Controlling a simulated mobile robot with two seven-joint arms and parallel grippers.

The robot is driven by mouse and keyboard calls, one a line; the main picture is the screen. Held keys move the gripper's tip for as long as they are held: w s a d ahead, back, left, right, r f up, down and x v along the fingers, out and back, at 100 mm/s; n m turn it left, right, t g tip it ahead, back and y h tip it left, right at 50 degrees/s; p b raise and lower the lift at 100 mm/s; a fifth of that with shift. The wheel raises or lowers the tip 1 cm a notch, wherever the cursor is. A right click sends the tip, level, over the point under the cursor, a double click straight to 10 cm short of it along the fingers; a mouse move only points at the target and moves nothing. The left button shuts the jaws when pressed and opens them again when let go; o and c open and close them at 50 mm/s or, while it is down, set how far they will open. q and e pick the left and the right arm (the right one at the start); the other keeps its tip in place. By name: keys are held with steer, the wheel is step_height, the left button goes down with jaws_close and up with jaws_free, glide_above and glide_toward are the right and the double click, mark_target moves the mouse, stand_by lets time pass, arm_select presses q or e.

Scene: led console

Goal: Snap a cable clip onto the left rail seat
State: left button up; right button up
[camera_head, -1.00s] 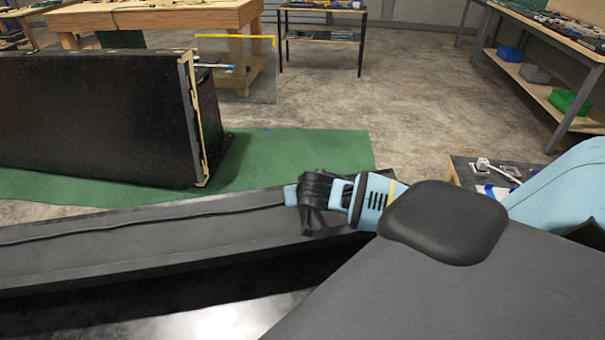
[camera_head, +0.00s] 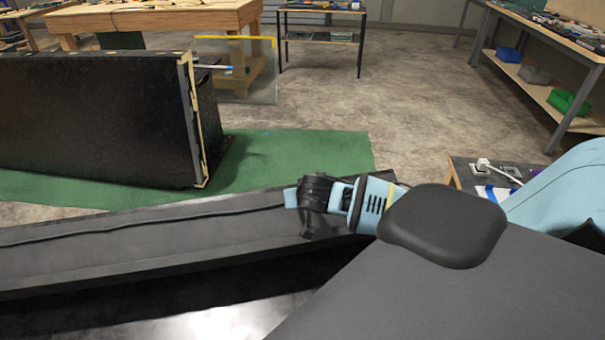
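A long dark rail (camera_head: 120,245) runs across the lower left of the head view, with a thin black cable (camera_head: 150,219) lying along it. My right gripper (camera_head: 308,207) is over the right end of the rail, close to the cable's visible end. Its dark fingers point down and left, and their tips overlap the rail, so I cannot tell whether they touch it. I cannot make out a cable clip in or near the fingers, nor a distinct left rail seat. My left gripper is not in view.
A large black cabinet (camera_head: 90,120) lies on a green mat (camera_head: 290,155) behind the rail. A small dark table (camera_head: 462,171) with a white plug (camera_head: 484,165) stands at the right, partly behind my arm. Workbenches stand farther back, with open floor between.

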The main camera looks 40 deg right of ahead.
stand_by(0.4)
steer(key=o, duration=1)
steer(key=shift+s+r, duration=0.1)
steer(key=shift+r, duration=0.05)
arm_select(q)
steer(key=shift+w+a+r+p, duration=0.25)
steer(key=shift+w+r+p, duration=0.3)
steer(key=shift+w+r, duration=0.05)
arm_select(e)
steer(key=v, duration=0.7)
steer(key=shift+s+a+r, duration=0.1)
steer(key=shift+a+r, duration=0.05)
